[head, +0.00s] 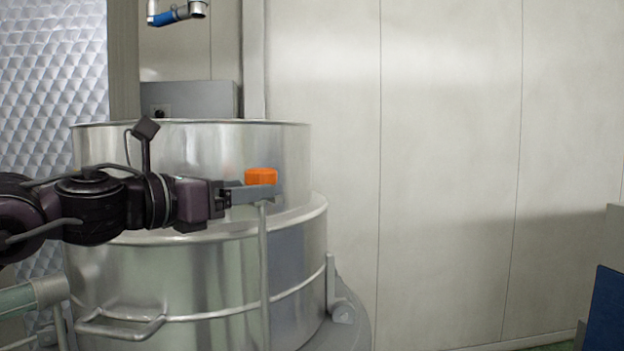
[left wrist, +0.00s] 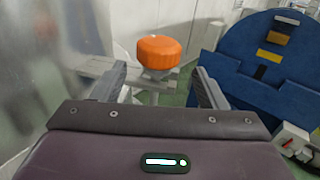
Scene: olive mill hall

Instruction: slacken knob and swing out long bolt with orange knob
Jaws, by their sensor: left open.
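The orange knob (head: 261,176) sits at the top of the long bolt (head: 264,270), which stands upright along the front of the steel drum (head: 200,262). In the left wrist view the orange knob (left wrist: 159,52) lies just beyond the fingertips, roughly between them. My left gripper (head: 255,194) reaches in from the left at about the knob's height. It also shows in the left wrist view (left wrist: 160,78), with its two fingers apart and nothing between them. In the head view a finger overlaps the area just below the knob; I cannot tell whether it touches. My right gripper is not in view.
A metal handle (head: 120,327) sticks out low on the drum. A grey box (head: 190,98) stands behind it. A blue panel (left wrist: 265,70) with yellow and black patches stands at the right of the wrist view. The pale wall (head: 450,150) to the right is clear.

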